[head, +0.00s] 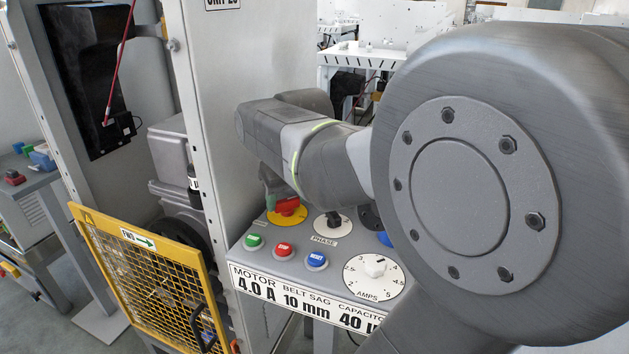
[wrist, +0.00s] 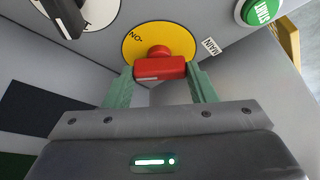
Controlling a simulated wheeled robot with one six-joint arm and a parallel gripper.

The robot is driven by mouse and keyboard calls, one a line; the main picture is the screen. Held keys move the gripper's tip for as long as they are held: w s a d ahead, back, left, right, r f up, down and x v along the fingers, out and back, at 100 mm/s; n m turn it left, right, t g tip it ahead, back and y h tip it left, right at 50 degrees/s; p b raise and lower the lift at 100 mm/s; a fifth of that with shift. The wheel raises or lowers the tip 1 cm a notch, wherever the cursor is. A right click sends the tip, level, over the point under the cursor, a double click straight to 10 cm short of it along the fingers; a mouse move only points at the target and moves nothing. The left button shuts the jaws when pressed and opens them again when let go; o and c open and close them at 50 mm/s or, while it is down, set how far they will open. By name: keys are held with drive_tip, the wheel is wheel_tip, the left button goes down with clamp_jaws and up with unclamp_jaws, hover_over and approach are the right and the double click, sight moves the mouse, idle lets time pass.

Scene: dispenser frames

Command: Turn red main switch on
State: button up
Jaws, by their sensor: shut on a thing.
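The red main switch (wrist: 160,69) is a rotary handle on a round yellow plate (wrist: 181,39) in the wrist view. An upside-down "ON" mark shows at the plate's left edge. The handle lies crosswise in that view, with a white line on its near face. My gripper (wrist: 160,74) is shut on the handle, one green finger at each end. In the head view the red switch (head: 288,205) and yellow plate (head: 291,217) sit at the panel's back left, with my gripper (head: 275,199) at it. My wrist and arm hide part of the panel.
The panel also bears a green button (head: 254,242), a red button (head: 284,250), a blue button (head: 316,260), a black phase knob (head: 333,220) and a white amps dial (head: 374,275). A grey upright (head: 205,110) stands close left. A yellow mesh guard (head: 150,290) is at lower left.

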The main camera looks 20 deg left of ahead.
drive_tip(key=m+h, duration=0.1)
drive_tip(key=m, duration=0.1)
drive_tip(key=m+t+h, duration=0.1)
drive_tip(key=m, duration=0.2)
drive_tip(key=shift+a+m, duration=0.15)
drive_tip(key=shift+m, duration=0.15)
drive_tip(key=shift+a+m+h+b, duration=0.15)
drive_tip(key=shift+m+h, duration=0.3)
drive_tip(key=shift+m, duration=0.7)
drive_tip(key=shift+d+m+h+b, duration=0.15)
drive_tip(key=shift+m+h, duration=0.3)
drive_tip(key=shift+m, duration=0.7)
drive_tip(key=shift+a, duration=0.1)
drive_tip(key=o, duration=1)
drive_tip(key=shift+s, duration=0.1)
drive_tip(key=shift+r, duration=0.1)
drive_tip(key=p+v, duration=0.1)
drive_tip(key=v, duration=1.2)
drive_tip(key=shift+s+r, duration=0.25)
